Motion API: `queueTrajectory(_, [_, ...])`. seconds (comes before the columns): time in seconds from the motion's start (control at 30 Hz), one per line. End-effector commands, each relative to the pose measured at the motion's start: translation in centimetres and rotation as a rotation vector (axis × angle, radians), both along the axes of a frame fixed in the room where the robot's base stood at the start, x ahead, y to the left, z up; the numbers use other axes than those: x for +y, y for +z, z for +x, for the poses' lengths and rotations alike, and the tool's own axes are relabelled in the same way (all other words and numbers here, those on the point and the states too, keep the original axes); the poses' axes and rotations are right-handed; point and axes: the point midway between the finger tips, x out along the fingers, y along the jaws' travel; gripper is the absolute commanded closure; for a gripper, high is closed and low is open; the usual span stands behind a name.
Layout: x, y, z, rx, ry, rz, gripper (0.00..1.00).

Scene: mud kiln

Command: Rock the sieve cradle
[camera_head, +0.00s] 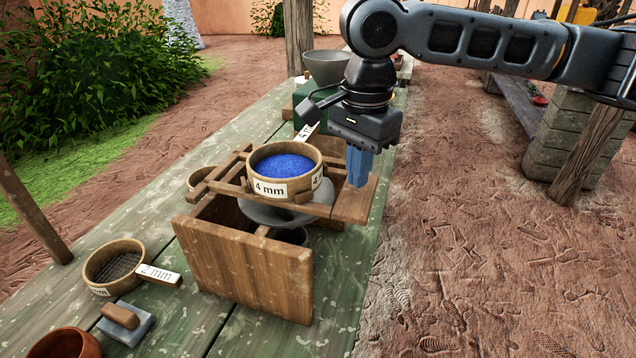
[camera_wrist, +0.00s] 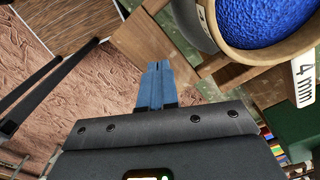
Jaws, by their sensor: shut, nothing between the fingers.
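The sieve cradle (camera_head: 350,207) is a wooden frame resting across an open wooden box (camera_head: 245,270) on the green table. A round sieve (camera_head: 271,189) labelled 4 mm sits in the cradle and holds blue grains (camera_head: 285,167). The sieve also shows in the wrist view (camera_wrist: 245,60), at the top right. My gripper (camera_head: 358,184) points down at the right end of the cradle, with its blue fingers shut and empty. In the wrist view the fingertips (camera_wrist: 156,66) are together beside the wood of the cradle. Whether they touch it I cannot tell.
A grey bowl (camera_head: 262,214) shows under the cradle. A 2 mm sieve (camera_head: 114,262), a block with a wooden handle (camera_head: 124,318) and a brown bowl (camera_head: 66,344) lie at the front left. Another bowl (camera_head: 327,68) stands behind. Bare ground lies right of the table.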

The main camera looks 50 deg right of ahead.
Motion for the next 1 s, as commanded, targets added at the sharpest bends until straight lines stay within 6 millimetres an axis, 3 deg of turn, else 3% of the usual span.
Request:
queueTrajectory(0.6, [0.0, -4.9, 0.0, 0.001, -0.001, 0.000, 1.00])
queueTrajectory(0.83, [0.0, -4.2, 0.0, 0.002, -0.001, -0.001, 1.00])
queueTrajectory(1.0, [0.0, -2.1, 0.0, 0.002, -0.001, 0.001, 1.00])
